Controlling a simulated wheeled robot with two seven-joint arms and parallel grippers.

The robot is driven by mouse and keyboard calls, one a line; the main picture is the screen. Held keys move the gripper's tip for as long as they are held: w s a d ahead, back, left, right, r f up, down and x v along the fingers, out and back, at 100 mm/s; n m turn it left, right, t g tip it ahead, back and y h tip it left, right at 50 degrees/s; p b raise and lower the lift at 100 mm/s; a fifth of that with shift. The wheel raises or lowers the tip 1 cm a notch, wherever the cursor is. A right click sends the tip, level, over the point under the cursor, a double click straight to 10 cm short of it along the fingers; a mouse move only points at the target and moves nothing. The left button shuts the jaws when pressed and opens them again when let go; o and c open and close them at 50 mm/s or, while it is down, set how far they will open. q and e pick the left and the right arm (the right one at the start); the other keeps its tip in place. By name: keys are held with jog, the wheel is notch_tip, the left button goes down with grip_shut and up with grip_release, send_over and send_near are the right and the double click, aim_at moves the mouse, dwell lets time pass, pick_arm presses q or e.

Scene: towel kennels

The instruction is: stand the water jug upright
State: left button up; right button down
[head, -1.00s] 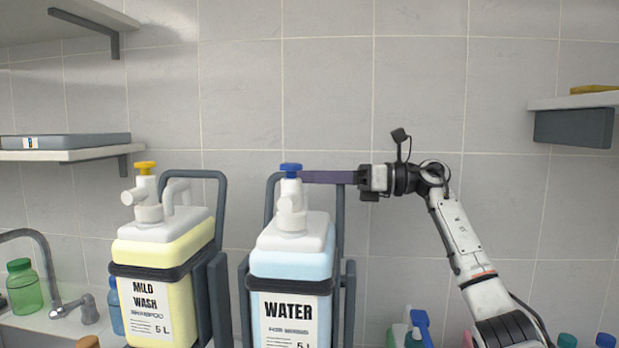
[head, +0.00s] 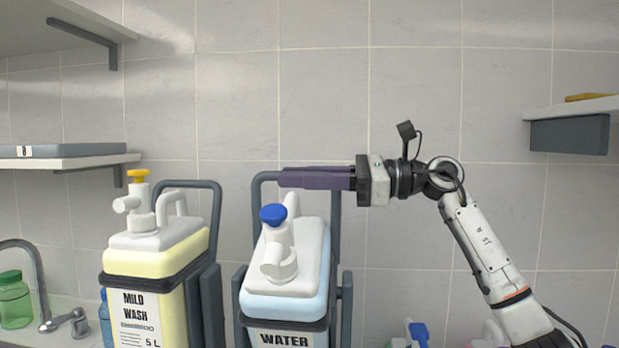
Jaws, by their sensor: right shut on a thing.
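The water jug (head: 306,262) sits in a dark grey cradle frame (head: 255,225) at centre, with a pale blue body, a white top, a white pump with a blue cap (head: 272,215) and a WATER label. It leans toward me, its top face tipped into view. My right gripper (head: 288,178) reaches in from the right behind the blue cap. Its purple fingers are shut at the top of the jug's white handle (head: 291,203); the contact itself is partly hidden. The jug's lower part is below the picture. My left gripper is out of view.
A yellow shampoo jug (head: 150,262) stands upright in a similar frame at left, close to the water jug. A sink tap (head: 40,285) and green bottle (head: 14,300) are farther left. Shelves (head: 90,160) line both sides. Bottles show low at right.

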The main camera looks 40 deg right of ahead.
jog(key=c, duration=1.7)
grip_release()
jog(key=shift+s+d+f, duration=0.1)
jog(key=shift+s+d, duration=0.05)
jog(key=shift+d, duration=0.05)
jog(key=b+v, duration=0.3)
jog(key=v, duration=0.7)
jog(key=shift+b, duration=0.3)
